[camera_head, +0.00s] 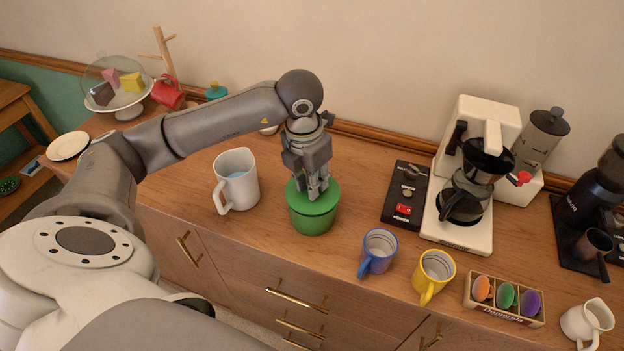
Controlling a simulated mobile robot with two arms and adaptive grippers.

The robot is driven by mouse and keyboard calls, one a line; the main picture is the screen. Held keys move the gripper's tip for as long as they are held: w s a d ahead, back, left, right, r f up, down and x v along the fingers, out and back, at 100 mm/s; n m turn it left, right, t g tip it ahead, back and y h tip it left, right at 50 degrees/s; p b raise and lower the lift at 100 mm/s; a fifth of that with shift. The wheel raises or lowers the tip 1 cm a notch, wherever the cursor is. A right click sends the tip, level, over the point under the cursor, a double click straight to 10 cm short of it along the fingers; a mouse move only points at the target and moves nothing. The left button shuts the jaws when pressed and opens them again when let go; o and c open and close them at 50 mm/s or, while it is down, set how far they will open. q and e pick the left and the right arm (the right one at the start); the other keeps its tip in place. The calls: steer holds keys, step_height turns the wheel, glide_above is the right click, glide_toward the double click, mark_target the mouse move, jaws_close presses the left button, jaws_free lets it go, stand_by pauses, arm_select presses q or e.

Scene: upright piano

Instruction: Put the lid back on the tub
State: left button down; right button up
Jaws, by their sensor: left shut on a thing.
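A green tub (312,222) stands upright on the wooden counter, right of a white pitcher. Its green lid (327,196) lies over the tub's top; I cannot tell whether it is fully seated. My left gripper (313,194) reaches down from above and is shut on the lid at its middle, with the fingers hiding what they hold there. My right gripper is not in the head view.
A white pitcher (236,180) stands close left of the tub. A blue mug (378,250), a yellow mug (433,273) and a box of coloured capsules (504,299) line the front right. A black panel (405,194) and coffee maker (462,205) stand behind them.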

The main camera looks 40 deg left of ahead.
arm_select(q)
steer(key=shift+f, duration=0.15)
steer(key=shift+b, duration=0.55)
stand_by(0.6)
stand_by(0.4)
steer(key=c, duration=1.2)
jaws_free()
steer(key=shift+c, duration=0.2)
steer(key=shift+o, duration=0.3)
steer(key=o, duration=0.4)
